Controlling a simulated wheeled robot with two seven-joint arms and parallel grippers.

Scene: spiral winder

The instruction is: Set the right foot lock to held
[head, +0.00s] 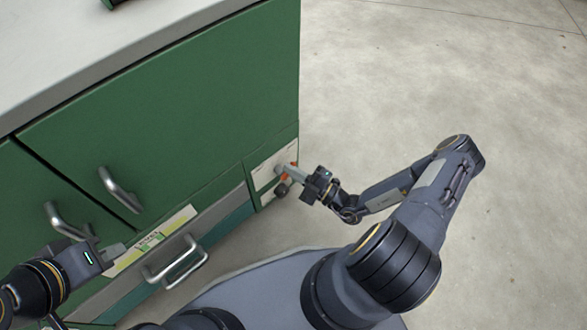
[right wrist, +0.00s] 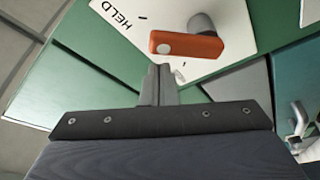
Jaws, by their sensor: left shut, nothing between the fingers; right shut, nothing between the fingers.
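The right foot lock is an orange lever (right wrist: 187,45) on a grey pivot (right wrist: 203,22), mounted on a white plate (right wrist: 240,22) marked HELD. The HELD lettering (right wrist: 116,12) is at the upper left in the right wrist view; the lever's free end points left, below that word. My right gripper (right wrist: 159,70) is shut and empty, its tips just below the lever's free end; contact cannot be told. In the head view my right gripper (head: 281,170) is at the cabinet's lower right corner and partly hides the lever. My left gripper (head: 118,249) is shut, near the yellow-edged label.
The green cabinet (head: 190,105) has a pale top (head: 130,40), two door handles (head: 120,190) and a lower pull handle (head: 178,263). The floor (head: 430,90) at right is clear.

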